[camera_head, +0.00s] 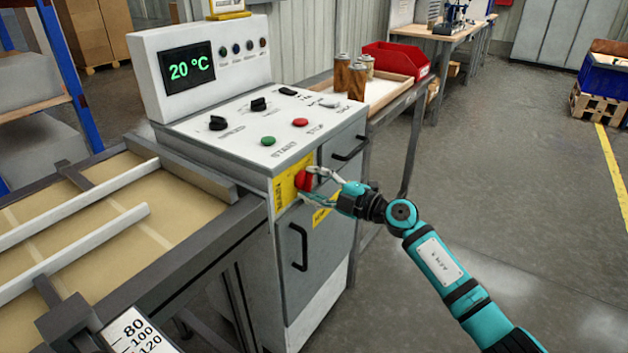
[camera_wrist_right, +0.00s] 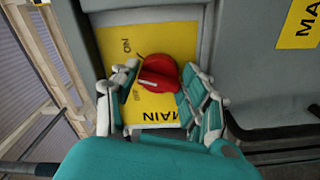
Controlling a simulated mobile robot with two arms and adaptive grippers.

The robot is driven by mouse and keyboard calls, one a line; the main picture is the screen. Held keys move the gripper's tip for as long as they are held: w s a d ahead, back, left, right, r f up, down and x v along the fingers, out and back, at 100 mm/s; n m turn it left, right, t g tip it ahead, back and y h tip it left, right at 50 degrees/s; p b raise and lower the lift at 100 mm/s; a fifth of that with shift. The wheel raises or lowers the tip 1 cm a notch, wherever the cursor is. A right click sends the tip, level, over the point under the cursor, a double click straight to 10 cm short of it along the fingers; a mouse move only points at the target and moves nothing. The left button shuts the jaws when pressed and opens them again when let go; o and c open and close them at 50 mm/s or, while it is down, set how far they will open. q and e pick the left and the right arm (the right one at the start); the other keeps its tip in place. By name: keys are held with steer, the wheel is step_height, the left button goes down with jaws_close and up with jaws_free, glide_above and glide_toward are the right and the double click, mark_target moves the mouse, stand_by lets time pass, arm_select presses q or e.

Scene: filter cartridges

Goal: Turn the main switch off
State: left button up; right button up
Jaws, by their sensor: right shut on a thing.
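The main switch is a red rotary knob (camera_head: 303,181) on a yellow plate (camera_head: 283,192) on the front of the grey control cabinet. My right gripper (camera_head: 312,178) is at the knob, with its fingers on either side. In the right wrist view the red knob (camera_wrist_right: 160,74) sits between the two fingers of the right gripper (camera_wrist_right: 158,85), which are shut on it. My left gripper is not in view.
The cabinet top carries black knobs, a green start button (camera_head: 268,141), a red stop button (camera_head: 300,122) and a display (camera_head: 188,67) reading 20 °C. Black handles (camera_head: 350,148) stick out near the switch.

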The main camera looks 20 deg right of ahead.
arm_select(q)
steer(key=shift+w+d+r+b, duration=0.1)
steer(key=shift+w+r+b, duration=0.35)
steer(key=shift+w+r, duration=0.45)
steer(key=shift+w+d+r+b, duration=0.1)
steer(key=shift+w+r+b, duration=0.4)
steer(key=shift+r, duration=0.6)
arm_select(e)
steer(key=shift+s+n, duration=0.1)
steer(key=shift+n, duration=6.5)
steer(key=o, duration=1.1)
steer(key=shift+r, duration=0.15)
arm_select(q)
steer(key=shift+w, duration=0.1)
arm_select(e)
steer(key=shift+o, duration=0.2)
steer(key=v, duration=1.2)
